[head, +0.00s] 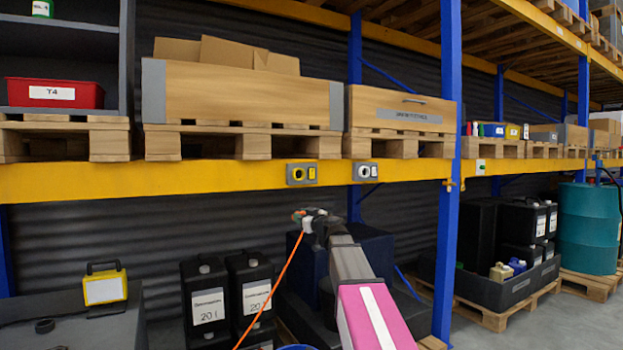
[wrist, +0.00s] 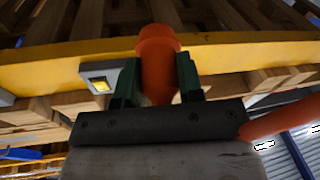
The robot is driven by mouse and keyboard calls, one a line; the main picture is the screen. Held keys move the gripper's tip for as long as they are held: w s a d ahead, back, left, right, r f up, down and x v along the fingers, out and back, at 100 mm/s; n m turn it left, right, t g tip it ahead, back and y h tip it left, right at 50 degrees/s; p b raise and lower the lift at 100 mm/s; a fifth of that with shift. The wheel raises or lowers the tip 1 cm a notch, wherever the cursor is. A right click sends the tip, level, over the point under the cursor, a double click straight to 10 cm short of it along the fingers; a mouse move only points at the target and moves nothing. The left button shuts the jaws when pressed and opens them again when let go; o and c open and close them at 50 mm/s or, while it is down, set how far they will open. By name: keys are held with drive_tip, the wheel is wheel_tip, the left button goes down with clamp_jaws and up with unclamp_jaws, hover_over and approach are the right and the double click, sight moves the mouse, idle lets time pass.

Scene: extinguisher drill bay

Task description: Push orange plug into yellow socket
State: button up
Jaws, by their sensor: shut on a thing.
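My gripper (wrist: 158,82) is shut on the orange plug (wrist: 159,50), which stands out beyond the green fingers in the wrist view. In the head view my gripper (head: 305,216) is below the yellow beam, with the orange cable (head: 280,275) hanging down from it. The yellow socket (head: 301,174) is a grey box with a yellow ring on the beam's face, above my gripper in the picture. In the wrist view the yellow socket (wrist: 99,85) lies just left of the plug. The plug appears apart from it; the exact depth gap is unclear.
A similar socket with a white ring (head: 365,172) sits to the right on the same yellow beam (head: 230,176). A blue upright (head: 447,130) stands further right. Black canisters (head: 204,300) stand below the beam. Wooden crates (head: 240,95) rest on pallets above it.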

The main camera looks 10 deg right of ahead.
drive_tip(key=d+r+t, duration=0.2)
drive_tip(key=r, duration=0.6)
drive_tip(key=d+r+t, duration=0.2)
drive_tip(key=r, duration=0.5)
drive_tip(key=shift+m, duration=0.3)
drive_tip(key=shift+w+a, duration=0.3)
drive_tip(key=shift+w, duration=0.4)
drive_tip(key=shift+w+a, duration=0.3)
drive_tip(key=shift+w, duration=0.35)
drive_tip(key=shift+w+a, duration=0.3)
drive_tip(key=shift+w, duration=0.4)
drive_tip(key=shift+w+a, duration=0.15)
drive_tip(key=shift+w, duration=0.4)
drive_tip(key=shift+w+a, duration=0.15)
drive_tip(key=shift+w, duration=0.35)
drive_tip(key=o, duration=1.1)
drive_tip(key=shift+s, duration=0.15)
drive_tip(key=shift+v, duration=4.35)
